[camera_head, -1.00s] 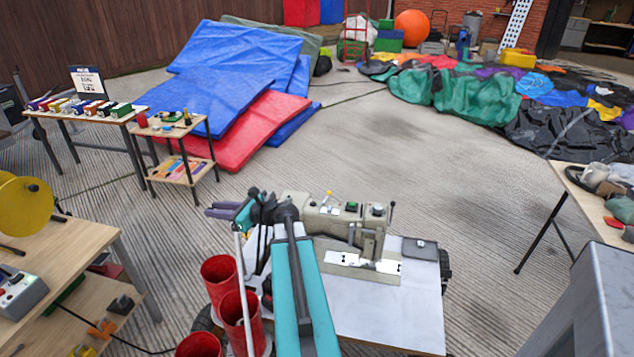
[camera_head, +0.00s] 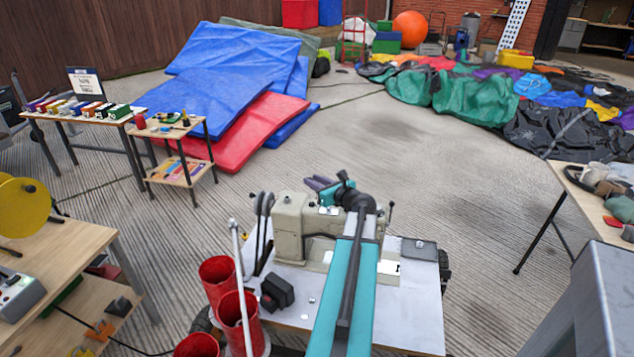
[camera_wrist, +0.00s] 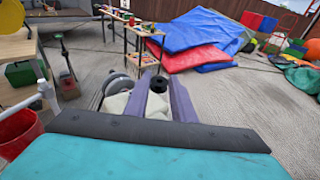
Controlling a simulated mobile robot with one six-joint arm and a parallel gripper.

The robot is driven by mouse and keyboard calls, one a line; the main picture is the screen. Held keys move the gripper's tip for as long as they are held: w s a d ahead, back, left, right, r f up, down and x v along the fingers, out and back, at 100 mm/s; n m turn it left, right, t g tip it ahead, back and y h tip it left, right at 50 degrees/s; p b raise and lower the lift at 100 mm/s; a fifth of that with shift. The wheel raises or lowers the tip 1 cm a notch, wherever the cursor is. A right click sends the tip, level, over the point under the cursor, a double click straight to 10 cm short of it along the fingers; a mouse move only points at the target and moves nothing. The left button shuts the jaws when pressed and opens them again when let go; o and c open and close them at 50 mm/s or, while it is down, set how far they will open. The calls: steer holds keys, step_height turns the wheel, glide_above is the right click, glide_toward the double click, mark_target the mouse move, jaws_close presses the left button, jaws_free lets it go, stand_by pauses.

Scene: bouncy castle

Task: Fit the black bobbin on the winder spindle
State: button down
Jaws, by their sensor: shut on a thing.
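My gripper (camera_head: 319,184) has two purple fingers above the beige sewing machine (camera_head: 289,214), pointing away from my body. In the wrist view, the fingers of my gripper (camera_wrist: 160,92) are shut on a small round black bobbin (camera_wrist: 158,83) at their tips. The bobbin is not clear in the head view. The sewing machine (camera_wrist: 120,103) shows partly below and left of the fingers, with a grey wheel (camera_wrist: 117,88) beside them. I cannot make out the winder spindle; my arm and gripper hide part of the machine.
The machine stands on a white-topped table (camera_head: 405,310). Red cylindrical containers (camera_head: 237,318) and an upright pale rod (camera_head: 240,270) stand at its left. A wooden bench (camera_head: 50,250) is at left, another table (camera_head: 590,195) at right. The floor beyond the machine is clear.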

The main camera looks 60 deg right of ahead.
steer(key=shift+s+d, duration=0.3)
steer(key=shift+s, duration=0.05)
steer(key=shift+f, duration=0.1)
steer(key=b, duration=0.4)
glide_above(317, 210)
steer(key=shift+w+d+f, duration=0.1)
steer(key=shift+d+f, duration=0.05)
steer(key=shift+f, duration=2.3)
steer(key=shift+f+b, duration=0.55)
steer(key=shift+f, duration=0.4)
steer(key=shift+f, duration=1.25)
stand_by(2.0)
steer(key=c, duration=1.4)
jaws_free()
